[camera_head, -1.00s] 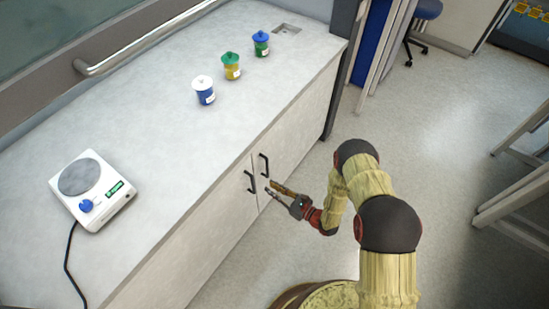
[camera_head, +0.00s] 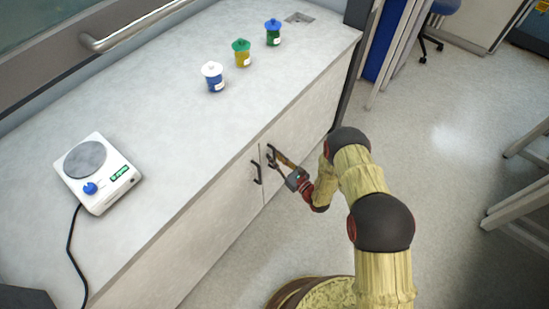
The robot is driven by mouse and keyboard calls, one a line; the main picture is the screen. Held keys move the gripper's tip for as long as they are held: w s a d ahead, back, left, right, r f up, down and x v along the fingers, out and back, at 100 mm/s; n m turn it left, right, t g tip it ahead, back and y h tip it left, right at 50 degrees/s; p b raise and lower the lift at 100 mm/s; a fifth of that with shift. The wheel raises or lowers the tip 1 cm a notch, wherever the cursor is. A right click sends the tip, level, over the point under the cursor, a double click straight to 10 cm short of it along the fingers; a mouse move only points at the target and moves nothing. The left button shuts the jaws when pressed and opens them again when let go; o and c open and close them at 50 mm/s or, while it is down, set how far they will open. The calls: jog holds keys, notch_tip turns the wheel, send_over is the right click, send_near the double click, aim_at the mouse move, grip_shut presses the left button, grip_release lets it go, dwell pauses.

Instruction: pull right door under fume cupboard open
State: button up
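The right door (camera_head: 303,125) under the fume cupboard is pale and stands flush with the cabinet front. Its black bar handle (camera_head: 270,152) is near its left edge, beside the handle of the left door (camera_head: 257,172). My gripper (camera_head: 275,158) is at the right door's handle, its fingers apart with the handle seemingly at or between the fingertips. The fingers partly hide the handle's lower part, and I cannot tell whether they touch it. The left door (camera_head: 228,222) is also closed.
On the worktop (camera_head: 165,135) stand a hotplate stirrer (camera_head: 100,172) with a cable and three lidded jars, white-lidded (camera_head: 214,77), green-lidded (camera_head: 242,54) and blue-lidded (camera_head: 273,33). Open floor (camera_head: 440,200) lies to the right. Table legs (camera_head: 520,205) stand at the right edge.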

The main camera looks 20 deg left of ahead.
jog(key=c, duration=0.4)
grip_shut()
dwell(0.4)
